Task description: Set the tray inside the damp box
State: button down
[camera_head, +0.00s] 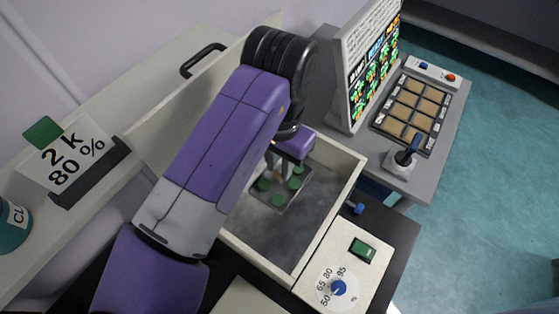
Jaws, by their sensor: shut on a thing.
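The damp box (334,153) is an open cream box with a grey floor, in the middle of the head view. A small grey tray (273,199) with several green round pieces on it is inside the box's walls, toward the back left. My gripper (280,175) reaches down into the box from above and is shut on the tray. My purple arm hides the left part of the box. I cannot tell whether the tray touches the floor.
A control panel (323,262) with a blue dial and green switch adjoins the box's front right. A "2 k 80 %" sign (75,160) stands at the left.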

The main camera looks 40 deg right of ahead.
aim_at(280, 187)
jog(key=shift+f+b, duration=3.55)
jog(key=shift+f, duration=1.6)
jog(key=c, duration=1.2)
grip_release()
jog(key=shift+o, duration=0.2)
jog(key=shift+r, duration=0.15)
notch_tip(280, 187, up, 6)
jog(key=p, duration=0.5)
